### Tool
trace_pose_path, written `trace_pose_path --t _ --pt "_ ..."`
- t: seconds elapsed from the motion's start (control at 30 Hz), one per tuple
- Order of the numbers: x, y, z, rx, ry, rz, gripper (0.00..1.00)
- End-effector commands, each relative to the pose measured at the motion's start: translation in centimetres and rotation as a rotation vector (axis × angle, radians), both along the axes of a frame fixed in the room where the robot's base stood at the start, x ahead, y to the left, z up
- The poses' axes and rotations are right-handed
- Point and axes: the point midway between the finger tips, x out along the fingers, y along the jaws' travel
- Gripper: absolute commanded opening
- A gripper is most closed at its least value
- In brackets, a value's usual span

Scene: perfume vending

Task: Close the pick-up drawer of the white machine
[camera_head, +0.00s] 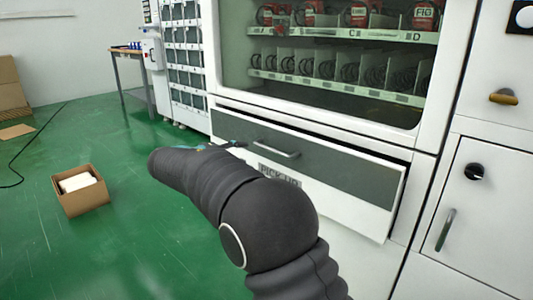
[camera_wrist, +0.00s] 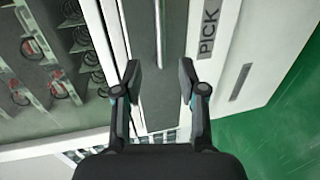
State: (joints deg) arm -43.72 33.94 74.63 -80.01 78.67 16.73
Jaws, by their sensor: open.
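The white machine (camera_head: 445,85) stands in the middle and right of the head view. Its pick-up drawer (camera_head: 335,165) has a dark grey panel, a silver bar handle (camera_head: 275,147) and a PICK UP label partly hidden by my arm. A dark gap shows along the drawer's top edge, and the drawer stands out from the machine. In the wrist view, my gripper (camera_wrist: 161,76) is open and empty, facing the grey panel (camera_wrist: 157,100). The handle (camera_wrist: 158,30) lies beyond the fingertips, roughly in line with the space between them. Touching cannot be told.
A window above the drawer shows shelves of red and black goods (camera_head: 350,65). A cabinet with handles (camera_head: 490,210) stands at the right. A cardboard box (camera_head: 80,190) lies on the green floor at the left, with open floor (camera_head: 100,255) around it.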

Motion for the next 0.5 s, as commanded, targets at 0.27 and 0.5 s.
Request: trace_pose_path --t 0.27,0.5 --pt "1.6 -0.1 -0.7 -0.016 -0.016 0.007 0.41" --pt "4.9 -2.8 -1.6 -0.016 -0.016 0.006 0.41"
